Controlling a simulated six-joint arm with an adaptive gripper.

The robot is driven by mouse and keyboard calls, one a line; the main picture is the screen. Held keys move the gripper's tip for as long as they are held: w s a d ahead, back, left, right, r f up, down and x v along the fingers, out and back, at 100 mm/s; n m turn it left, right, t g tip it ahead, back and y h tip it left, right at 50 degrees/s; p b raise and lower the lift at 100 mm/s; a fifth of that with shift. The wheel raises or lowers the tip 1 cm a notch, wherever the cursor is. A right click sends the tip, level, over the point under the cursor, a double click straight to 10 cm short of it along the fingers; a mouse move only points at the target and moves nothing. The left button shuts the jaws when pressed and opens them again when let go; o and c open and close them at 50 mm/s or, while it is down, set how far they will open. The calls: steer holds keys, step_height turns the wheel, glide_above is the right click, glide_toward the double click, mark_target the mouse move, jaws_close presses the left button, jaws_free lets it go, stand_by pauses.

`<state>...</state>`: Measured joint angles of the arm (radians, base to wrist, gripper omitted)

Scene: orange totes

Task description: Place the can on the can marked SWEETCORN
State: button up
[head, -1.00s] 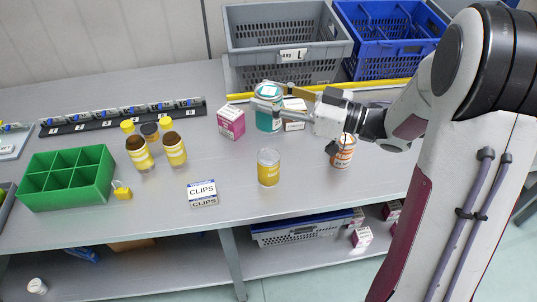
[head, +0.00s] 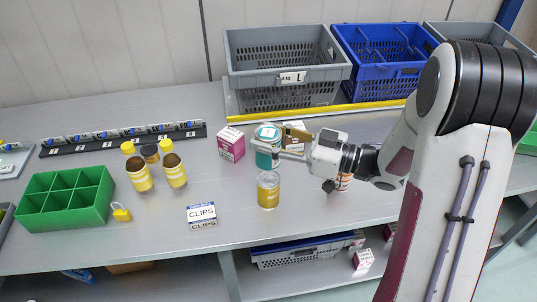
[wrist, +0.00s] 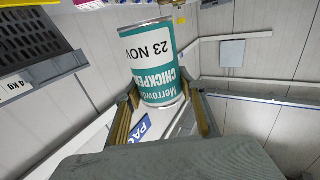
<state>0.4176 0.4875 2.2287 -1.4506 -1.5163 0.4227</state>
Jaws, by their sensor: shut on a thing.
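A teal can (head: 265,157) is held between the fingers of my gripper (head: 283,143). In the wrist view the teal can (wrist: 155,75) reads CHICKPEAS and "23 NOV", upside down in the picture, between the gold finger pads. A yellow-labelled can (head: 268,193) stands upright on the bench; its lettering is too small to read. The teal can's lower edge shows just above the yellow can's top; I cannot tell whether they touch.
A CLIPS sign (head: 201,216) is left of the yellow can. Yellow jars (head: 139,176), a green divided tray (head: 40,212) and a padlock (head: 121,212) are further left. Grey (head: 240,65) and blue bins stand at the back.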

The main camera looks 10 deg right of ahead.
steer(key=shift+f, duration=0.55)
steer(key=shift+f, duration=2.1)
steer(key=shift+f, duration=0.1)
steer(key=o, duration=1.4)
steer(key=shift+s+d, duration=0.15)
steer(key=shift+d, duration=0.25)
steer(key=shift+v, duration=5.6)
